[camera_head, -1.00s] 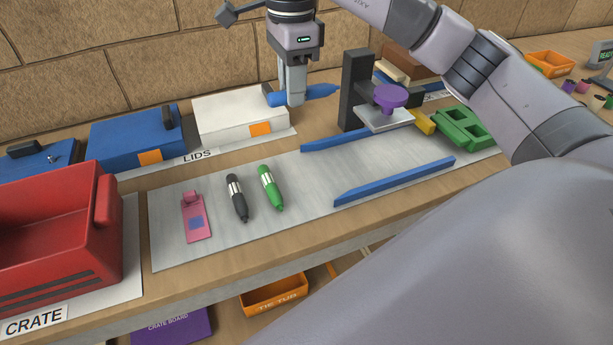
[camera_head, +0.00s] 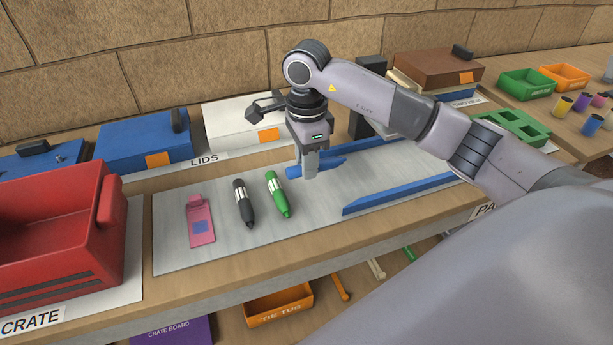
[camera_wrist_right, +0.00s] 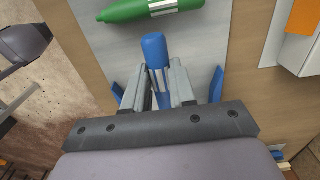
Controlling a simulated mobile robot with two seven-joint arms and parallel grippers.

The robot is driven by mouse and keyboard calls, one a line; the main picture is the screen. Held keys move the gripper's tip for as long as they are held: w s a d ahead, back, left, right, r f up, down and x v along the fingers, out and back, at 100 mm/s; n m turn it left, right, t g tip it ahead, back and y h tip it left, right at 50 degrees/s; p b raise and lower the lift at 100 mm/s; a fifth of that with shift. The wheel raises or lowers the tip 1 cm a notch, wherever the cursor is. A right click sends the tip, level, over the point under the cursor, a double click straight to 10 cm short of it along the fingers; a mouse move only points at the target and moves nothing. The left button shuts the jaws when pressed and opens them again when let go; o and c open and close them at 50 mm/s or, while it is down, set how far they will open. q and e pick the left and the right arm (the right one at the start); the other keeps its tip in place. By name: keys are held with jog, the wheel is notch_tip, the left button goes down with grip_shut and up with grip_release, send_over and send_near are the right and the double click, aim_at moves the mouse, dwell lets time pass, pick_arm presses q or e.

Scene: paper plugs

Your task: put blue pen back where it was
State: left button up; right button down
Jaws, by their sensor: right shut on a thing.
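The blue pen (camera_head: 293,172) is held in my right gripper (camera_head: 310,176), over the grey metal sheet to the right of the green pen (camera_head: 277,194). In the right wrist view the blue pen (camera_wrist_right: 154,50) runs between the two fingers of my right gripper (camera_wrist_right: 160,88), its rounded end pointing toward the green pen (camera_wrist_right: 150,9). The black pen (camera_head: 243,203) lies left of the green pen. I cannot tell whether the blue pen touches the sheet. My left gripper is not in view.
A pink tag (camera_head: 200,219) lies left of the pens on the grey sheet (camera_head: 300,228). Blue rails (camera_head: 400,194) stand to the right. A red crate (camera_head: 50,232) is at the left. White and blue lids (camera_head: 145,143) line the back.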

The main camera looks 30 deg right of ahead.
aim_at(306, 190)
notch_tip(306, 190, down, 4)
jog(key=shift+f, duration=0.25)
jog(key=c, duration=0.9)
grip_release()
jog(key=shift+r, duration=0.15)
notch_tip(306, 190, up, 12)
jog(key=shift+f, duration=0.1)
